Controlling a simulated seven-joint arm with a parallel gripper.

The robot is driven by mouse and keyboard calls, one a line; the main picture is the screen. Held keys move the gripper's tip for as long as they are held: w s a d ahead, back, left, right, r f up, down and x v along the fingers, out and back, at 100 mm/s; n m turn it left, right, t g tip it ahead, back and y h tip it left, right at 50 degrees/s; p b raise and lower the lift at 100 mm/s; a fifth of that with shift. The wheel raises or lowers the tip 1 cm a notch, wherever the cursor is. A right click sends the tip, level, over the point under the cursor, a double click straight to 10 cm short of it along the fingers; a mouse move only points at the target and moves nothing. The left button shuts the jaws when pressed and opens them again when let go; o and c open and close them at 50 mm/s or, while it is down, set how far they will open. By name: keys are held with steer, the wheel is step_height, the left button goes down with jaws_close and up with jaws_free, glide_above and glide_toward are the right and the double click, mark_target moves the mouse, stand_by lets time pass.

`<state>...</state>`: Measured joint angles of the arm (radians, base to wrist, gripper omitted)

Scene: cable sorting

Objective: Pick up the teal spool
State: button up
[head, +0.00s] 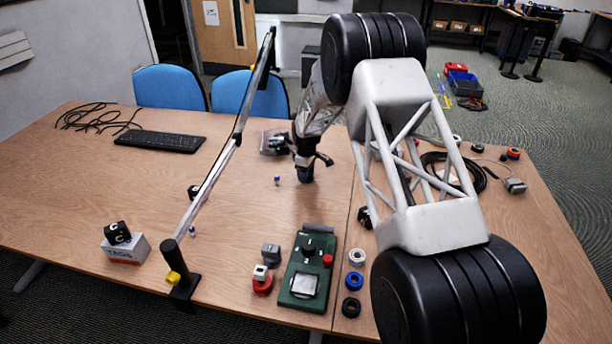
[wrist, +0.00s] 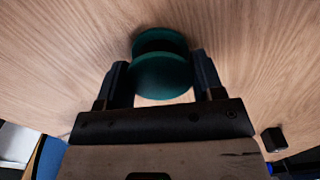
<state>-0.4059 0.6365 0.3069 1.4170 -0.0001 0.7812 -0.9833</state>
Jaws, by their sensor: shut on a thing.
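The teal spool (wrist: 163,76) is between the two dark fingers of my gripper (wrist: 160,70) in the wrist view. Its two round flanges show, with a dark gap between them. A finger lies along each side of it, and the gripper is shut on it. Wood grain fills the view behind it; I cannot tell whether the spool touches the table. In the head view my gripper (head: 305,172) is low over the middle of the table, and the spool cannot be made out there.
A keyboard (head: 160,142) and a black cable (head: 95,118) lie at the back left. A green device (head: 307,270) and several small spools (head: 353,281) are at the front. A long-armed lamp (head: 222,155) rises left of my gripper. The left-middle table is mostly clear.

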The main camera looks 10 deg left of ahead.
steer(key=shift+r, duration=0.15)
steer(key=shift+r, duration=1.45)
steer(key=shift+s+d+r, duration=0.1)
steer(key=shift+s+r, duration=0.1)
steer(key=shift+s, duration=0.05)
steer(key=s+d, duration=0.2)
steer(key=s, duration=0.2)
steer(key=s+d+r, duration=0.1)
steer(key=s+d, duration=0.1)
steer(key=s, duration=0.3)
steer(key=s+d, duration=0.2)
steer(key=s, duration=0.3)
steer(key=shift+s+r, duration=0.15)
steer(key=shift+r, duration=0.05)
